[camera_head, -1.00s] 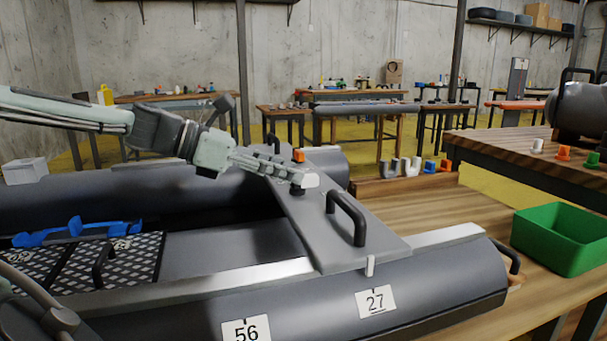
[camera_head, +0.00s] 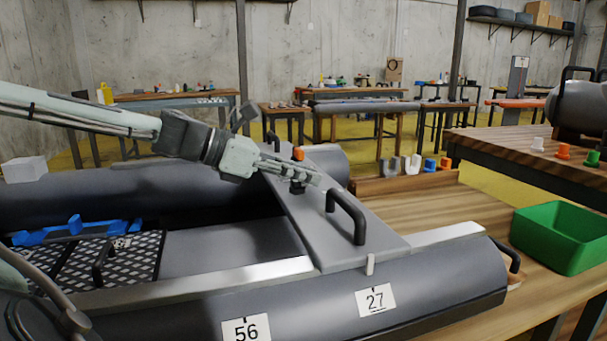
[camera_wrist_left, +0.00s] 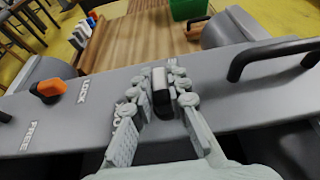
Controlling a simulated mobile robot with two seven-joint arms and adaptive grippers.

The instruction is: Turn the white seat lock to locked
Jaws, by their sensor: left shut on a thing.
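The white seat lock (camera_wrist_left: 158,77) shows in the left wrist view as a small knob with a pale top and a dark side, on the grey seat board (camera_head: 325,240). My left gripper (camera_wrist_left: 163,88) is shut on it, with a finger on each side. In the head view my left gripper (camera_head: 308,180) is low over the board, and its fingers mostly hide the lock. Lettering beside the lock is partly covered by the fingers. An orange lock (camera_wrist_left: 48,88) sits farther left, between the words LOCK and FREE; it also shows in the head view (camera_head: 298,154). My right gripper is not in view.
A black handle (camera_head: 346,217) rises from the board close to my left gripper; another stands at the far end (camera_head: 273,141). A small white peg (camera_head: 370,264) is at the near edge. A green bin (camera_head: 562,238) stands right on the wooden table.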

